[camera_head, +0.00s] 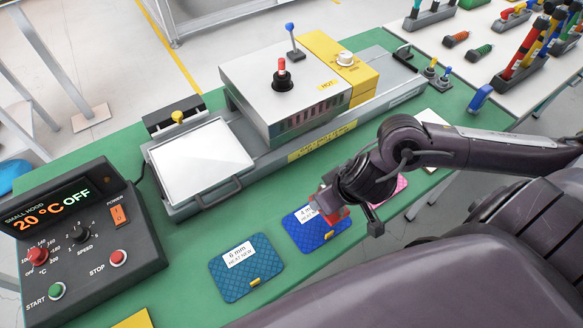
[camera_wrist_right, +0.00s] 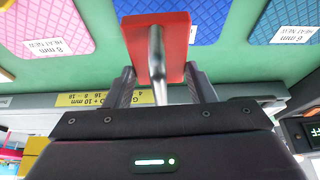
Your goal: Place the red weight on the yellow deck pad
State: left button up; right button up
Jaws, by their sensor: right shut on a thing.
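The red weight (camera_wrist_right: 140,40), a flat red block with a grey metal handle, is in my right gripper (camera_wrist_right: 158,72). The dark fingers are shut on its handle. In the head view, part of the red weight (camera_head: 335,213) shows beside my right gripper, above the blue 4 mm pad (camera_head: 300,238). It appears raised over that pad; its exact height is unclear. A yellow pad (camera_head: 133,320) is cut off at the bottom edge of the head view, left of the blue 6 mm pad (camera_head: 238,288). My left gripper is not in view.
A pink 8 mm pad (camera_wrist_right: 45,25) lies beside the 4 mm pad. Behind the pads stands a heating machine (camera_head: 290,85) with a white tray (camera_head: 200,160). A control box (camera_head: 90,250) reading 20 °C OFF stands at left. Green table between it and the pads is clear.

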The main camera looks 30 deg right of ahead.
jog(key=p, duration=0.2)
send_near(288, 173)
jog(key=shift+w+a+r, duration=0.2)
jog(key=shift+w+r, duration=0.8)
notch_tip(288, 173, down, 3)
jog(key=shift+w+r, duration=0.1)
jog(key=shift+r, duration=0.15)
jog(key=shift+c, duration=0.7)
notch_tip(288, 173, down, 4)
jog(key=shift+f+b, duration=0.2)
jog(key=shift+b, duration=0.5)
jog(key=shift+w+f, duration=0.1)
jog(key=shift+w, duration=0.05)
jog(key=shift+f, duration=0.1)
jog(key=o, duration=1.5)
jog(key=shift+f, duration=0.1)
